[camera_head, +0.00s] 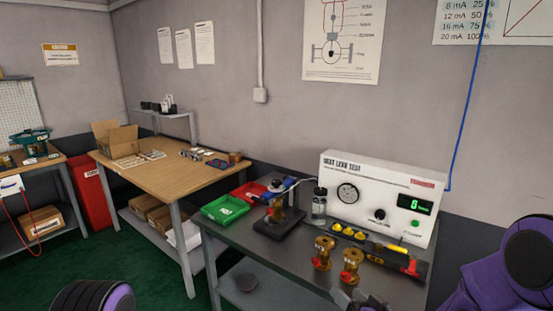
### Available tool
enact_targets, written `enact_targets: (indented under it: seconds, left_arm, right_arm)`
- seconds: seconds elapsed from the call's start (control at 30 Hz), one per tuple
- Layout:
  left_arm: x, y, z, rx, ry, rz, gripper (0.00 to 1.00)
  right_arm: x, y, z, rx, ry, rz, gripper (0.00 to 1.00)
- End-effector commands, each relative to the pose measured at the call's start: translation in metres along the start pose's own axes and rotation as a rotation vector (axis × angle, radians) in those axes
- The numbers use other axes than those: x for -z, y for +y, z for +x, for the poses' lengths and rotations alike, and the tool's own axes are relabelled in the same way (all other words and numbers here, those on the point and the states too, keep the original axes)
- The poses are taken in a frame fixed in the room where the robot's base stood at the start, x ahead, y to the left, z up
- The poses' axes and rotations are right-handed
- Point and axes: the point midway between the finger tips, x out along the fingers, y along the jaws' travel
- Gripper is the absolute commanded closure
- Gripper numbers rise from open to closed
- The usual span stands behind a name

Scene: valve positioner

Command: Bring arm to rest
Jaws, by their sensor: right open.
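My right arm comes in purple at the lower right. Its gripper (359,299) shows at the bottom edge, open, in front of the near edge of the grey bench (265,247). It is just below two brass valve bodies (323,253) that stand on the bench, and I see nothing between its fingers. Part of my left arm shows at the bottom left corner; its gripper is out of the picture. A further brass valve assembly (275,209) sits on a dark base on the bench, farther back.
A white seat leak test box (378,200) with gauge and green display stands at the back of the bench. Green (225,208) and red trays lie at its left. A dark tool tray (385,256) lies before the box. A wooden table (176,178) stands left.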

Motion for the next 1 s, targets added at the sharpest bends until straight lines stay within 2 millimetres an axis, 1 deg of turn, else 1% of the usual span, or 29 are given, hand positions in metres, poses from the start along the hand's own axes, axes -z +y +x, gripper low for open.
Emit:
enact_targets:
  seconds: [0.03,0.07,0.1,0.17,0.2,0.27,0.3,0.37,0.4,0.47,0.5,0.6,0.7,0.8,1.0]
  left_arm:
    - [-0.004,0.001,0.009,0.000,0.000,0.000,0.51]
    - [-0.005,0.001,0.012,0.000,0.000,0.000,0.51]
    - [-0.006,0.001,0.016,0.000,0.000,0.000,0.51]
    - [-0.009,0.002,0.021,0.000,0.000,0.000,0.51]
    - [-0.010,0.002,0.025,0.000,0.000,0.000,0.51]
    - [-0.013,0.003,0.030,0.000,0.000,0.000,0.51]
    - [-0.014,0.003,0.034,0.000,0.000,0.000,0.51]
    - [-0.017,0.004,0.041,0.000,0.000,0.000,0.51]
    - [-0.019,0.004,0.045,0.000,0.000,0.000,0.51]
    - [-0.021,0.005,0.052,0.000,0.000,0.000,0.51]
    - [-0.023,0.005,0.056,0.000,0.000,0.000,0.51]
    - [-0.027,0.006,0.066,0.000,0.000,0.000,0.51]
    - [-0.030,0.006,0.073,0.000,0.000,0.000,0.51]
    - [-0.030,0.007,0.074,0.000,0.000,0.000,0.51]
    - [-0.030,0.006,0.072,0.000,0.000,0.000,0.51]
  right_arm:
    - [-0.037,0.021,-0.010,-0.090,-0.047,0.043,0.29]
    - [-0.056,0.033,-0.018,-0.148,-0.073,0.068,0.29]
    - [-0.081,0.048,-0.031,-0.224,-0.108,0.099,0.29]
    - [-0.117,0.068,-0.052,-0.336,-0.164,0.136,0.29]
    - [-0.140,0.080,-0.068,-0.410,-0.201,0.159,0.29]
    - [-0.174,0.097,-0.095,-0.518,-0.258,0.187,0.29]
    - [-0.197,0.106,-0.114,-0.589,-0.299,0.202,0.29]
    - [-0.229,0.119,-0.145,-0.692,-0.360,0.220,0.29]
    - [-0.249,0.126,-0.168,-0.759,-0.402,0.228,0.29]
    - [-0.278,0.135,-0.201,-0.852,-0.465,0.235,0.29]
    - [-0.295,0.138,-0.222,-0.904,-0.505,0.237,0.29]
    - [-0.330,0.142,-0.265,-0.989,-0.598,0.231,0.29]
    - [-0.355,0.142,-0.286,-1.005,-0.666,0.220,0.29]
    - [-0.363,0.141,-0.294,-1.011,-0.692,0.219,0.29]
    - [-0.363,0.141,-0.295,-1.011,-0.692,0.220,0.29]
